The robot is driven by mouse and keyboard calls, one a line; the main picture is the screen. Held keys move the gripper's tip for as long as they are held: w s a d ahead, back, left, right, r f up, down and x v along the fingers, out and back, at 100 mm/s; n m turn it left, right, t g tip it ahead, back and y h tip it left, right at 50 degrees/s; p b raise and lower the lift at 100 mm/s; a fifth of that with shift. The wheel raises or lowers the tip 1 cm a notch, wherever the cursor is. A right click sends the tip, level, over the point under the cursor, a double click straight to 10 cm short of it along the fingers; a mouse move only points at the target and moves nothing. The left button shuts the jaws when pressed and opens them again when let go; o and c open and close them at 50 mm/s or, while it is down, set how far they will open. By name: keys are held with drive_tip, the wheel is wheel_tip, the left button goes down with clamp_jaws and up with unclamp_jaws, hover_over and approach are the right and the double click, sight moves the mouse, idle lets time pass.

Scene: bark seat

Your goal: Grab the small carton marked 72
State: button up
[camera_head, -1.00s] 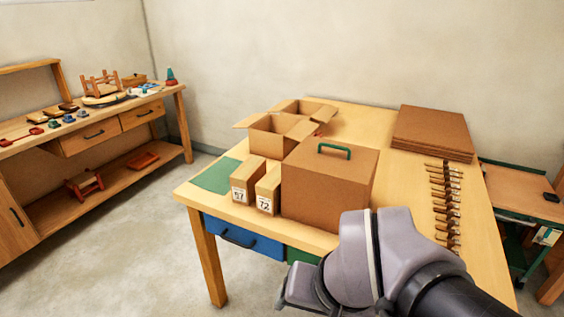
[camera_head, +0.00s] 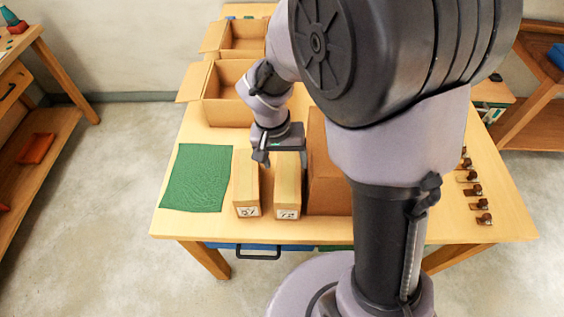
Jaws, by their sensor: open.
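The small carton marked 72 (camera_head: 288,193) stands upright on the table, its label facing the front edge. The similar carton marked 67 (camera_head: 246,192) stands just left of it with a narrow gap. A large brown box (camera_head: 328,185) stands close on the right of carton 72, partly hidden by my arm. My gripper (camera_head: 281,160) is open above the back part of the cartons, its fingers pointing down. One finger shows over the gap or carton 67's edge; the other is near carton 72's right side. Whether the fingers touch either carton is unclear.
A green mat (camera_head: 197,178) lies left of the cartons, clear of objects. Open boxes (camera_head: 226,108) stand behind them. Several small dark-handled tools (camera_head: 480,204) line the table's right side. The wooden table (camera_head: 170,222) has a free strip along its front.

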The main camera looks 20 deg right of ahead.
sight(287, 176)
drive_tip(key=f+b, duration=0.1)
drive_tip(key=f, duration=0.5)
drive_tip(key=d+f+b, duration=0.1)
drive_tip(key=f, duration=0.2)
drive_tip(key=shift+w+b, duration=0.35)
drive_tip(key=shift+w, duration=0.05)
drive_tip(key=shift+r, duration=0.15)
drive_tip(key=shift+c, duration=0.4)
clamp_jaws()
